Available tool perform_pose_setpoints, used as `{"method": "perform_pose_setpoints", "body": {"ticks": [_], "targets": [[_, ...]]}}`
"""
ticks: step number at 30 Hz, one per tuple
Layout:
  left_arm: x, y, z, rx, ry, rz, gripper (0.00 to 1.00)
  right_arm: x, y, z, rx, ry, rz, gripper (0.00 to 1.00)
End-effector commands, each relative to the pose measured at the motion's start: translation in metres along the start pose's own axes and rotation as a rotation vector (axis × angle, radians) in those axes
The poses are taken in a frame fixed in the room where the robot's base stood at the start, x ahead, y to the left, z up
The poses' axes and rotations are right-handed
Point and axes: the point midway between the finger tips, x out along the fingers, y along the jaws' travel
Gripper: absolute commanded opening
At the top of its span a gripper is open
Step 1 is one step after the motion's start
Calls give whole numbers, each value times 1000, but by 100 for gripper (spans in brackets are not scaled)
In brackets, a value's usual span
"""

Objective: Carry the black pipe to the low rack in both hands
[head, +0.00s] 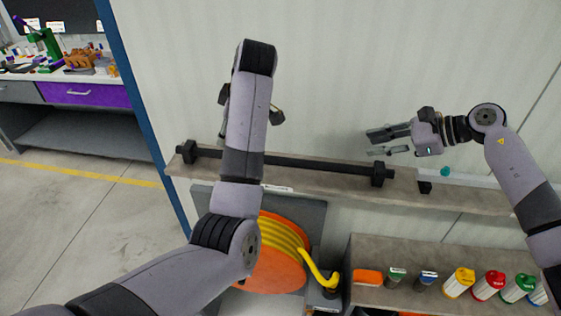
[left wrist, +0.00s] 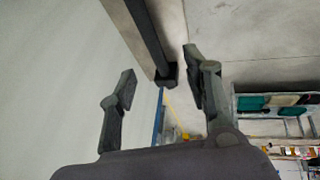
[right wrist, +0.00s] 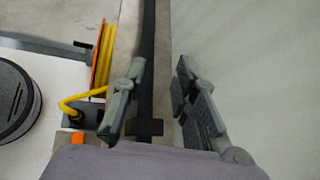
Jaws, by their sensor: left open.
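The black pipe (head: 320,165) lies along a grey wall shelf (head: 450,199), with a dark block near each end. It also shows in the left wrist view (left wrist: 147,32), with its end block between my fingers in the picture, and in the right wrist view (right wrist: 148,60). My left gripper (left wrist: 160,68) is open and empty; in the head view my own arm mostly hides it, above the shelf. My right gripper (head: 379,144) is open and empty above the pipe's right end; its fingers (right wrist: 159,67) are apart from the pipe. I cannot tell which fixture is the low rack.
An orange reel with yellow hose (head: 280,262) stands below the shelf. A lower ledge (head: 400,252) at right holds several coloured containers. A pale wall (head: 330,80) rises close behind the shelf. A workbench (head: 85,95) stands far left; the floor between is clear.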

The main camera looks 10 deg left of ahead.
Motion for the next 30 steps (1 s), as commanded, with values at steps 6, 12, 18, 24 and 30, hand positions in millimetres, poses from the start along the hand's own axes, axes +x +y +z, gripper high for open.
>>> {"method": "perform_pose_setpoints", "body": {"ticks": [6, 12, 18, 24, 30], "targets": [[-32, 16, -3, -79, 16, 0, 45, -37, -5, -28, -86, 173, 83, 27], [-34, 16, -4, -84, 18, 0, 45, -39, -4, -30, -90, 184, 92, 27], [-31, 16, -4, -83, 18, 0, 45, -36, -4, -30, -89, 182, 92, 27], [-7, 16, -4, -83, 19, -3, 45, -12, -1, -34, -88, 180, 94, 27], [32, 15, -5, -82, 18, -4, 45, 26, 2, -41, -88, 178, 94, 27]]}}
